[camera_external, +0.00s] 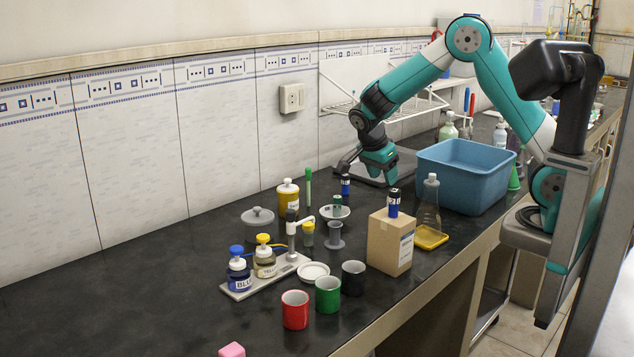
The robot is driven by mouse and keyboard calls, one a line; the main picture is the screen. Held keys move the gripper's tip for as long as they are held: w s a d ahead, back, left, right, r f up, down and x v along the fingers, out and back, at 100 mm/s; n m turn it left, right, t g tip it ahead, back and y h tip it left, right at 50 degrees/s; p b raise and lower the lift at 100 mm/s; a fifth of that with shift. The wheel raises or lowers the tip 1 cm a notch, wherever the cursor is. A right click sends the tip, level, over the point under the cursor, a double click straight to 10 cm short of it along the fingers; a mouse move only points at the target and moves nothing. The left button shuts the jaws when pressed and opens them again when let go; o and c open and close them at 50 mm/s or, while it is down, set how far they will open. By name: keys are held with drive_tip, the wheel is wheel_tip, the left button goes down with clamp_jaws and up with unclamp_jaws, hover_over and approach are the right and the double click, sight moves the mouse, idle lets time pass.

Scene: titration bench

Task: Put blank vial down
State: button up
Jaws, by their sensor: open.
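My gripper (366,173) is open and low over the back of the black bench, below the wire rack. No object shows between its fingers. A small vial with a dark blue body and a pale label (345,185) stands upright on the bench just in front of and left of the gripper. A similar dark blue vial (394,203) stands on the cardboard box. A green-topped vial (337,203) is on a white dish (345,213). The labels are too small to read, so I cannot tell for sure which vial is the blank one.
A blue tub (468,176) stands right of the gripper. Red, green and black mugs (295,310) line the front edge. The bench's left part is clear.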

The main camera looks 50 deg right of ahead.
drive_tip(key=s+a+r+n+y, duration=0.3)
drive_tip(key=s+n, duration=0.5)
drive_tip(key=n, duration=0.1)
drive_tip(key=s+a+r+n+y, duration=0.2)
drive_tip(key=s+r+n, duration=0.1)
drive_tip(key=s+n, duration=0.5)
drive_tip(key=s+a+r+n+y, duration=0.3)
drive_tip(key=s+r+n, duration=0.1)
drive_tip(key=s+n, duration=0.4)
drive_tip(key=shift+s+a+n+t+y, duration=0.3)
drive_tip(key=shift+s+n, duration=0.05)
drive_tip(key=shift+n, duration=0.55)
